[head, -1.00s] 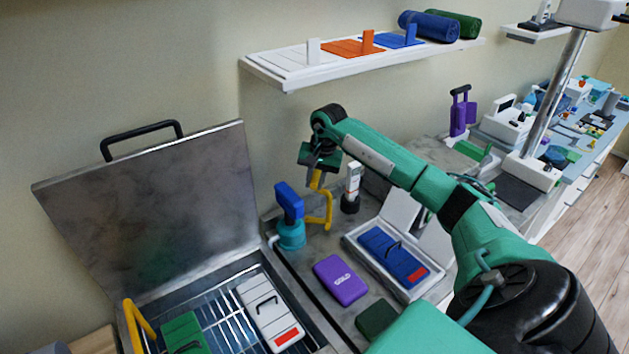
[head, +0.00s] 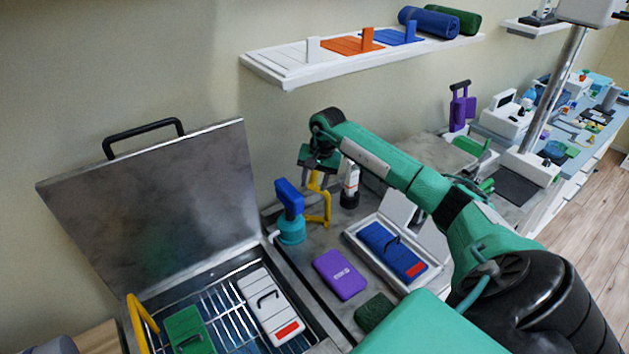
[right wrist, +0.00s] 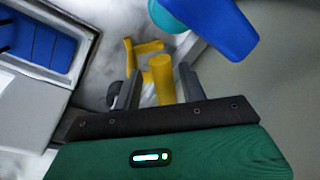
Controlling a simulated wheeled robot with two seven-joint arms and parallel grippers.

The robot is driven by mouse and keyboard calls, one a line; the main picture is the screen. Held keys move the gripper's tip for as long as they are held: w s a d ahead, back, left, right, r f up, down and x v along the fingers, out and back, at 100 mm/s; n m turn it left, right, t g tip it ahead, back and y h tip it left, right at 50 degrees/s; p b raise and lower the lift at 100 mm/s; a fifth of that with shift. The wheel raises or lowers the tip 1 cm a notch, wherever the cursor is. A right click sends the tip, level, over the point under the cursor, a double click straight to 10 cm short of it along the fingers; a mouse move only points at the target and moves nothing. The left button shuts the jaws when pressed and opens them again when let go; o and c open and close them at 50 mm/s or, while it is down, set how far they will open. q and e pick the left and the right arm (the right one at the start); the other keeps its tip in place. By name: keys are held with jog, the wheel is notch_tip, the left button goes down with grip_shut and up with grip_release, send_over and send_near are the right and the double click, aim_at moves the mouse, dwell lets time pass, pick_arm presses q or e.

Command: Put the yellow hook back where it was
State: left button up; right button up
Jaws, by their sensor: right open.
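The yellow hook (head: 325,207) stands on the grey counter beside a blue-and-teal object, below my right gripper. My right gripper (head: 317,177) is open, with its fingers on either side of the hook's upper end. In the right wrist view, the hook's yellow post (right wrist: 162,78) rises between the two grey fingers (right wrist: 160,90), with a gap visible on at least one side. A yellow side arm of the hook reaches behind the left finger. The hook's base is partly hidden. My left gripper is not in view.
The blue-and-teal object (head: 290,212) stands close left of the hook. A white-and-black device (head: 349,185) stands close right. A purple case (head: 340,275) and a white tray (head: 432,272) with a blue case lie in front. An open metal box (head: 150,205) is at left.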

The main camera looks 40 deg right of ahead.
jog(key=shift+r, duration=0.2)
jog(key=r+b, duration=0.1)
jog(key=r, duration=0.3)
jog(key=s+r+b, duration=0.1)
jog(key=r, duration=0.1)
jog(key=shift+d+b, duration=0.3)
jog(key=shift+d, duration=0.05)
jog(key=shift+r, duration=0.6)
